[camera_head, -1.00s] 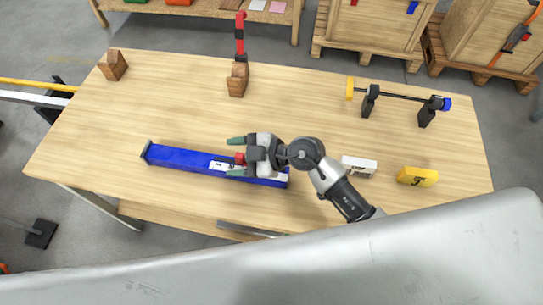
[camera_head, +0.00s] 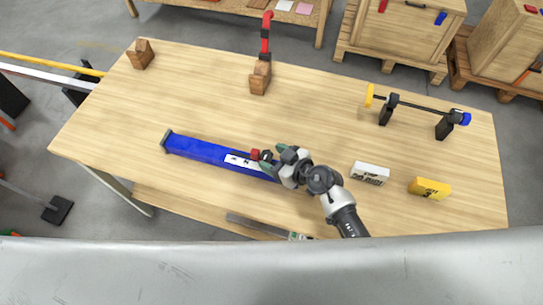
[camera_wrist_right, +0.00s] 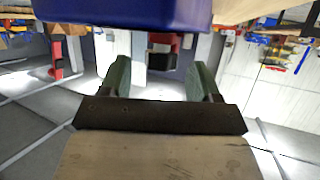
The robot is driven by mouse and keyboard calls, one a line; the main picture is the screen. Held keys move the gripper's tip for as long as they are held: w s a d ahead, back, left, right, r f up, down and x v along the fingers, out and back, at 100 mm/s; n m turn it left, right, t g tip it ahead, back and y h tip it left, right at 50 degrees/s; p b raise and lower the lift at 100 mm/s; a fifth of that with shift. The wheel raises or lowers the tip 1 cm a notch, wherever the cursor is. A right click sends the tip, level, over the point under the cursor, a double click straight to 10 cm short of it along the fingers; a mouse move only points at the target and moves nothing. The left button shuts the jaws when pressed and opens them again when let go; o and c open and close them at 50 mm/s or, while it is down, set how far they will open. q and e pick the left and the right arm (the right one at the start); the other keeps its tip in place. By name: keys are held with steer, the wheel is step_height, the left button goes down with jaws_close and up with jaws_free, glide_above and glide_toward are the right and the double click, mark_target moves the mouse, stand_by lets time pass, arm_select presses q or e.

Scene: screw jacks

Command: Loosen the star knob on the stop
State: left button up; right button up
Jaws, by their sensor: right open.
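A long blue beam (camera_head: 200,149) lies on the table, with a white label on its right half. The beam's underside or side (camera_wrist_right: 130,12) fills the top there. My left gripper is out of view.
A white block (camera_head: 370,173) and a yellow block (camera_head: 429,188) lie right of my right arm. A rod on black stands (camera_head: 418,106) is at the back right. Wooden blocks (camera_head: 260,78) (camera_head: 140,55) stand at the back.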

steer(key=shift+w+a+f, duration=0.2)
steer(key=shift+w+a, duration=0.15)
steer(key=shift+a, duration=0.1)
steer(key=c, duration=0.9)
steer(key=shift+c, duration=0.2)
